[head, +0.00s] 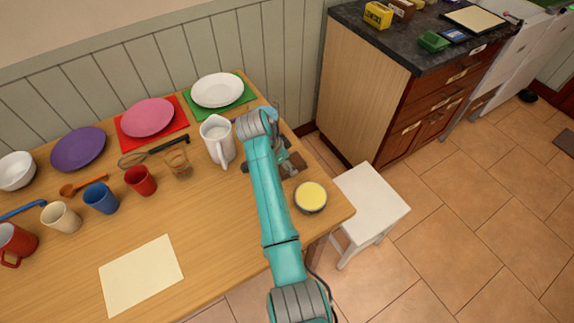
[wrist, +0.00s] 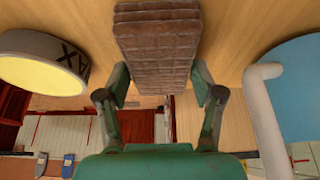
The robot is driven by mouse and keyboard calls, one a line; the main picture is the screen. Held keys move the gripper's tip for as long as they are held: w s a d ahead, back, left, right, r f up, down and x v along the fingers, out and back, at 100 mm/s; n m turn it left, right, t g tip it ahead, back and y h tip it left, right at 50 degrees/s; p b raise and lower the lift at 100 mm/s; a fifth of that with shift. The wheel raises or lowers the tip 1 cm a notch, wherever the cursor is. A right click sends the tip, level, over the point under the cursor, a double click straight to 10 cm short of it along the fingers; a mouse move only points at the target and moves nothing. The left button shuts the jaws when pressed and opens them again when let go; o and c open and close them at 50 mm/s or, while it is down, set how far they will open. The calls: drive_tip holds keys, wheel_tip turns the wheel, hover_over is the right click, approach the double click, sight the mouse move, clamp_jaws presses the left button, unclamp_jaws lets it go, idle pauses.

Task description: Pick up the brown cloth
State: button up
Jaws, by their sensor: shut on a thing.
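The brown cloth (wrist: 158,38) is a folded, grid-textured block in the wrist view. It sits between the two fingers of my gripper (wrist: 160,84), which is shut on its near end. In the head view, the brown cloth (head: 291,168) is a small dark patch near the table's right edge, partly hidden by my arm. My gripper (head: 282,152) is also mostly hidden there. I cannot tell whether the cloth touches the table.
A yellow-topped round container (head: 310,197) stands close by, at the wrist view's left (wrist: 40,70). A white pitcher (head: 217,140) stands on the other side. Cups and plates fill the table's (head: 215,225) left and back. A white stool (head: 370,200) stands right of it.

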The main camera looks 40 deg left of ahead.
wheel_tip(320, 180, up, 10)
idle(0.6)
drive_tip(key=o, duration=0.3)
drive_tip(key=shift+c, duration=1.4)
